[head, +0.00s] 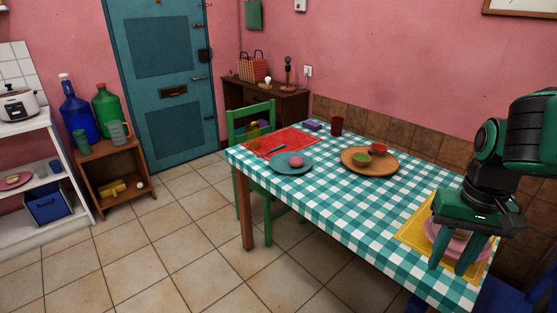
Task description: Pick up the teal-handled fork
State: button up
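A small teal-handled utensil (277,148) lies on the red placemat (296,137) at the table's far left end. It is too small to tell whether it is the fork or another piece of cutlery. My gripper (448,265) hangs at the right, fingers pointing down and apart, with nothing visible between them. It is over the near right end of the table, in front of a yellow placemat (408,236) and a pink dish (432,228). It is far from the teal utensil and hides part of that place setting.
A teal plate (280,166) with a pink item stands beside the red placemat. A round wooden tray (351,165) with small bowls is mid-table. A dark red cup (337,125) stands at the back. A green chair (238,133) is at the far end.

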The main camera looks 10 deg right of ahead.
aim_at(280, 147)
jog(key=u, duration=0.9)
jog(key=i, duration=2.55)
jog(key=z, duration=0.65)
